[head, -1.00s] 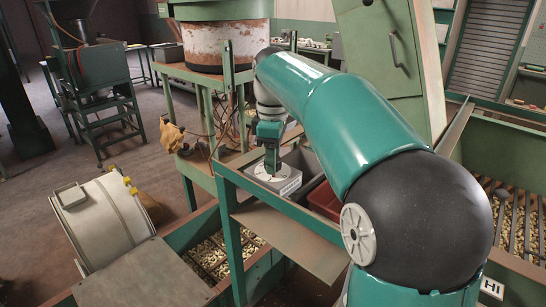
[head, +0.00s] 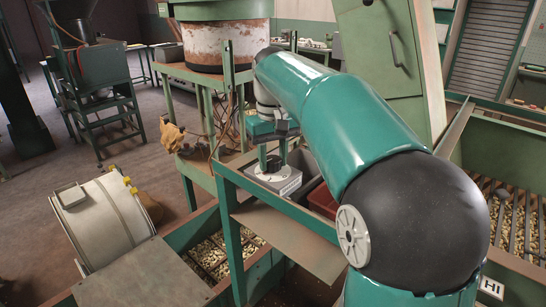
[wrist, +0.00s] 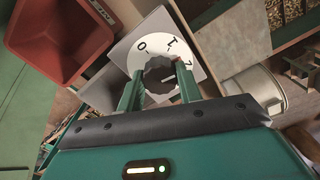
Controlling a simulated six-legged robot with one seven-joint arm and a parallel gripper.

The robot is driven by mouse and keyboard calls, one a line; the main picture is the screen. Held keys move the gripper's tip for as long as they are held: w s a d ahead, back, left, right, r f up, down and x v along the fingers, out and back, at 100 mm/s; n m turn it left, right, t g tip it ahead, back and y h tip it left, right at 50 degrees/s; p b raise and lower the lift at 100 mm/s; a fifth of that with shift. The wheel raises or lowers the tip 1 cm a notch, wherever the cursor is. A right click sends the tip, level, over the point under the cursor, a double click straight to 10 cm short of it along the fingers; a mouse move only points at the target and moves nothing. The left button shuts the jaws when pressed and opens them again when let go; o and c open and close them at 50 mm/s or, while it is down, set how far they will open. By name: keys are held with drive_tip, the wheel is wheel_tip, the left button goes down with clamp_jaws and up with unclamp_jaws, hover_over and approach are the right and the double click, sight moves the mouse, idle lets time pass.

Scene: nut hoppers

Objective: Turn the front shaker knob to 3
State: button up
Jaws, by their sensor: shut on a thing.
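The shaker knob (wrist: 159,74) is a dark, scalloped knob on a round white dial (wrist: 150,28) with printed numerals, of which 0, 1 and what looks like 2 show. A small red mark shows at the knob's edge, but the exact setting is hard to read. My gripper (wrist: 160,86) is shut on the knob, one green finger on each side. In the head view my gripper (head: 272,149) points down at the knob (head: 273,163) on a grey control box (head: 284,184). My fingers and palm hide part of the dial.
The box sits on a green-framed stand (head: 232,178). Nut-filled troughs lie below and at the right.

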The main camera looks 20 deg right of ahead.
sight(273, 159)
drive_tip(key=m, duration=0.4)
drive_tip(key=shift+m, duration=0.3)
drive_tip(key=m, duration=0.3)
drive_tip(key=shift+m, duration=0.4)
drive_tip(key=m, duration=0.4)
drive_tip(key=shift+m, duration=1.8)
drive_tip(key=o, duration=1)
drive_tip(key=shift+r, duration=0.1)
wheel_tip(273, 159, up, 14)
drive_tip(key=shift+f, duration=0.2)
